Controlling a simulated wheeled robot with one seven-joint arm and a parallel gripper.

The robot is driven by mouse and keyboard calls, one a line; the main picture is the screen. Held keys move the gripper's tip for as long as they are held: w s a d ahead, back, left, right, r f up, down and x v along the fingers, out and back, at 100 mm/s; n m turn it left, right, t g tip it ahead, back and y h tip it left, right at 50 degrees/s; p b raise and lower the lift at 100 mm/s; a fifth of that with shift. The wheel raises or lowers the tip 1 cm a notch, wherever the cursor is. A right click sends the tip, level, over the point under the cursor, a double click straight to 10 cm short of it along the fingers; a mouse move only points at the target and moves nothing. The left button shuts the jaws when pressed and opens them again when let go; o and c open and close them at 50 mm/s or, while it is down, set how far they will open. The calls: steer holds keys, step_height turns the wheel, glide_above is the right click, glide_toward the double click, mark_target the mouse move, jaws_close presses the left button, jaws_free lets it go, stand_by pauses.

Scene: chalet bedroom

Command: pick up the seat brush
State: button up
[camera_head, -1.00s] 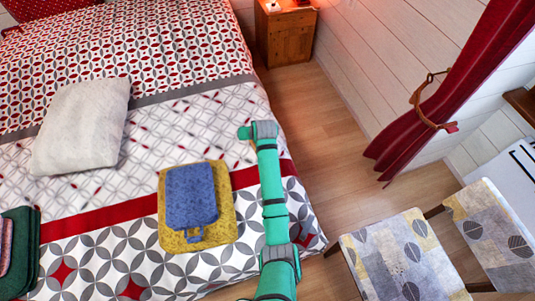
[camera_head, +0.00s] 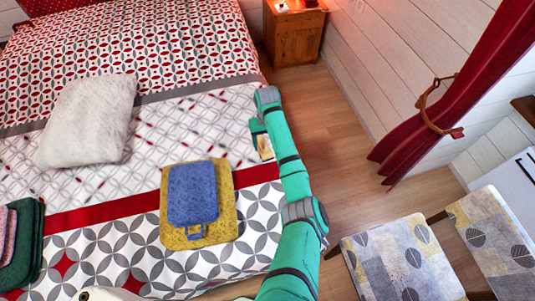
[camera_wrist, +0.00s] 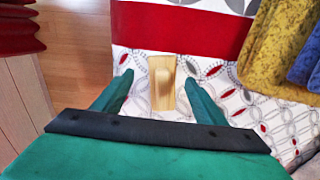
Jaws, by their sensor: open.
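The seat brush, a small pale wooden block (camera_wrist: 162,92), lies on the patterned bedspread near the bed's edge. In the wrist view it shows between the two green fingers of my gripper (camera_wrist: 158,82), which are spread with one on each side of it. No contact is visible. In the head view part of the brush (camera_head: 265,148) shows just beside my gripper (camera_head: 258,132). The rest of it there is hidden by my gripper and wrist.
A blue folded cloth (camera_head: 193,192) lies on a yellow one (camera_head: 226,235) on the bed. A white pillow (camera_head: 88,120) lies further left. Patterned chairs (camera_head: 395,262) and a red curtain (camera_head: 470,85) stand right of the bed. Wooden floor lies between.

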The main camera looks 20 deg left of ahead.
mark_target(267, 149)
steer(key=shift+s+f, duration=0.1)
steer(key=shift+f, duration=2.7)
steer(key=c, duration=1.1)
